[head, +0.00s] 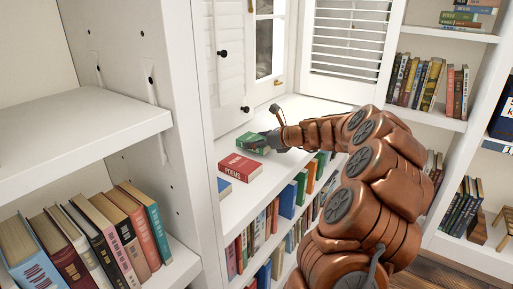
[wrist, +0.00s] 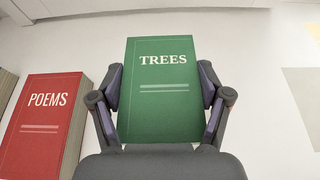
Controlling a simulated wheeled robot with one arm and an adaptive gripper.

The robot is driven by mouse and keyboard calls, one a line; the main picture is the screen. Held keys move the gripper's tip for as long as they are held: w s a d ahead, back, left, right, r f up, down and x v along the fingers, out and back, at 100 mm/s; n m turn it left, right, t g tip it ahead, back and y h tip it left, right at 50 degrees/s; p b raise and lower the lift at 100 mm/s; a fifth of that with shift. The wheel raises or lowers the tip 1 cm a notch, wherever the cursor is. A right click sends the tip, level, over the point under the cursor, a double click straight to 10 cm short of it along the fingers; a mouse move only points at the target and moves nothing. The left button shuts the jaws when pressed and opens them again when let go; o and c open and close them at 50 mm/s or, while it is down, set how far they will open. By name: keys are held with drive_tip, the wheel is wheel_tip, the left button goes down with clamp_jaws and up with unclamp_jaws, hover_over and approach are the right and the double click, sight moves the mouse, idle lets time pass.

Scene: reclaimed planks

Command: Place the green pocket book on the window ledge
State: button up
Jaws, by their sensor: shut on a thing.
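The green pocket book (wrist: 160,90), titled TREES, is between the two fingers of my gripper (wrist: 161,95) in the wrist view, with a finger against each long side. In the head view the green book (head: 251,142) is over the white window ledge (head: 285,165), just behind a red book. My gripper (head: 264,140) is shut on it there. The ledge surface lies close beneath the book; I cannot tell whether they touch. The ledge also fills the wrist view (wrist: 265,75).
A red book titled POEMS (head: 240,167) lies flat on the ledge, left of the green book in the wrist view (wrist: 45,120). A blue book (head: 224,187) lies at the ledge's near end. Shutters (head: 345,50) and a window stand behind. Shelves of books flank the ledge.

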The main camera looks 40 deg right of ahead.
drive_tip(key=shift+f, duration=0.7)
drive_tip(key=shift+r, duration=0.1)
drive_tip(key=o, duration=1.2)
drive_tip(key=p+v, duration=0.3)
drive_tip(key=v, duration=0.7)
drive_tip(key=shift+s+d+r, duration=0.1)
drive_tip(key=shift+s+d, duration=0.05)
drive_tip(key=shift+s, duration=0.15)
drive_tip(key=shift+s+d+r+p, duration=0.15)
drive_tip(key=shift+s+p, duration=0.2)
drive_tip(key=shift+s, duration=0.25)
